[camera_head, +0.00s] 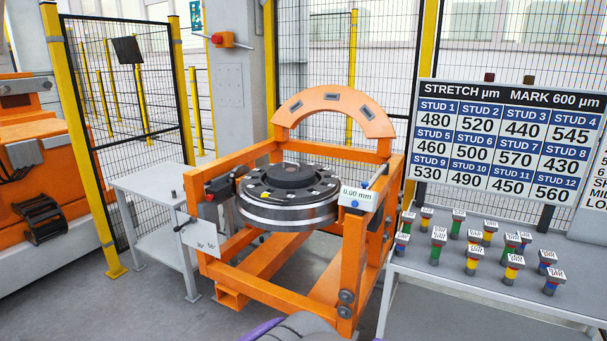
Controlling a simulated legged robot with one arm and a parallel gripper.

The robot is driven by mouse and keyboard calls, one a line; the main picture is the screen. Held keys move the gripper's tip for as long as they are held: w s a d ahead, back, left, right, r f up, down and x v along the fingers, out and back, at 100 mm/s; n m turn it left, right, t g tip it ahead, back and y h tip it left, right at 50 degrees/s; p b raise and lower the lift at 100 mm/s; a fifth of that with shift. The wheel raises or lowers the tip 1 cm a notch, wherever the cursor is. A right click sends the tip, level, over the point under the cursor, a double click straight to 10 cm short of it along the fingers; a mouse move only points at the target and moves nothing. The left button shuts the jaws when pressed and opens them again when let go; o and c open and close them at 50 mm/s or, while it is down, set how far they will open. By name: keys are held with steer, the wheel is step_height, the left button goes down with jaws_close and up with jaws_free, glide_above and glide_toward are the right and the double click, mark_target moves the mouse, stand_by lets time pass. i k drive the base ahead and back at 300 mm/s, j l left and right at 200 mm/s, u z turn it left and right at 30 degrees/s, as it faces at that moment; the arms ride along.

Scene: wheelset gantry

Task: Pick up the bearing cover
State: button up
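A dark round cap (291,175) lies flat on top of a wide round wheel part (290,213) held in an orange gantry frame (262,292). The cap looks like the bearing cover, but I cannot tell for sure. A dark ring with small light blocks and a yellow mark surrounds it. An orange arch (333,98) with dark slots stands upright behind it. My gripper is not in view; only a grey and purple part of my own body shows at the bottom edge, well below and apart from the cap.
A grey table (450,287) at right holds several coloured studs with labels. A stud value board (510,145) stands behind it. A small grey table (152,186) stands left of the frame. A 0.00 mm readout (355,198) sits on the frame's right side. Mesh fencing closes the back.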

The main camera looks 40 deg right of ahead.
mark_target(286, 176)
steer(key=z, duration=1.25)
steer(key=i+j+z, duration=0.15)
steer(key=i+j, duration=0.4)
steer(key=i, duration=0.2)
steer(key=i+j+z, duration=0.15)
steer(key=i+j, duration=0.55)
steer(key=i+j+z, duration=0.15)
steer(key=i+j, duration=0.55)
steer(key=i+j+z, duration=0.15)
steer(key=i+j, duration=0.5)
steer(key=j, duration=0.2)
